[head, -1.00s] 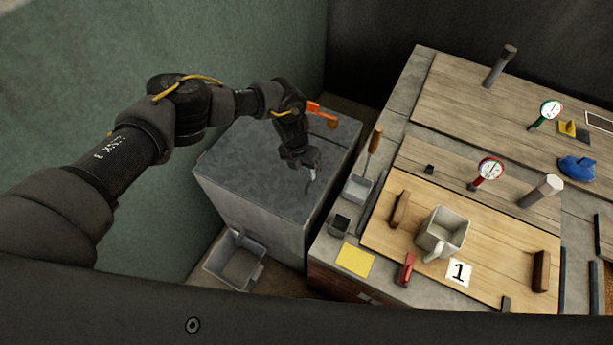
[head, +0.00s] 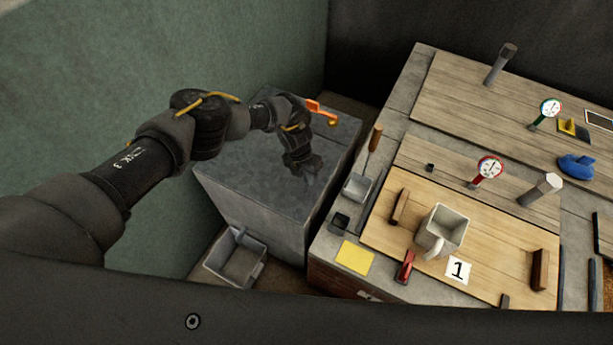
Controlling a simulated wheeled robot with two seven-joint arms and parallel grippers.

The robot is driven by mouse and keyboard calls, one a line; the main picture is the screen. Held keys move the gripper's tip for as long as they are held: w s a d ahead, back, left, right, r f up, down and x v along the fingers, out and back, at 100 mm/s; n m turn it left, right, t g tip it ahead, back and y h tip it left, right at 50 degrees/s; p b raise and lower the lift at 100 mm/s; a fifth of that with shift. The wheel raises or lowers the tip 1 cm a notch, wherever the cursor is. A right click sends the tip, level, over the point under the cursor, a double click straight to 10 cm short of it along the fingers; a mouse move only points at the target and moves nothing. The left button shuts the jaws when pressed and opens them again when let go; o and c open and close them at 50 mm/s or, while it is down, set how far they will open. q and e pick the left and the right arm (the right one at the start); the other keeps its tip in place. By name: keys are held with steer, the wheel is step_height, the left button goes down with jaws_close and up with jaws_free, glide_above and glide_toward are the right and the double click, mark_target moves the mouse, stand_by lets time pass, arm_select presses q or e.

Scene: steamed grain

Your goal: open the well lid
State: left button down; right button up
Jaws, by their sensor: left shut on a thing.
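The well looks like a tall grey box with a flat, mottled grey lid (head: 245,170) on top. The lid lies flat, and I see no gap under it. My left gripper (head: 310,174) points down at the right part of the lid, near its right edge. It is shut on a small handle there, which its fingers almost wholly hide. My arm covers part of the lid's far side. My right gripper is not in view.
A grey bin (head: 236,258) stands on the floor in front of the box. A green wall is at left.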

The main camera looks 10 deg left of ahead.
arm_select(q)
steer(key=shift+r, duration=0.1)
steer(key=w+a+r+h+b, duration=0.1)
steer(key=a+r, duration=0.2)
steer(key=r, duration=0.4)
steer(key=w+a+r+g+h+b, duration=0.1)
steer(key=a+r+h, duration=0.1)
steer(key=a+r, duration=0.2)
steer(key=w+a+r+g+h+b, duration=0.1)
steer(key=w+a+r+h+b, duration=0.1)
steer(key=r, duration=0.8)
steer(key=shift+a+r, duration=0.15)
steer(key=shift+a, duration=0.55)
steer(key=shift+w, duration=0.1)
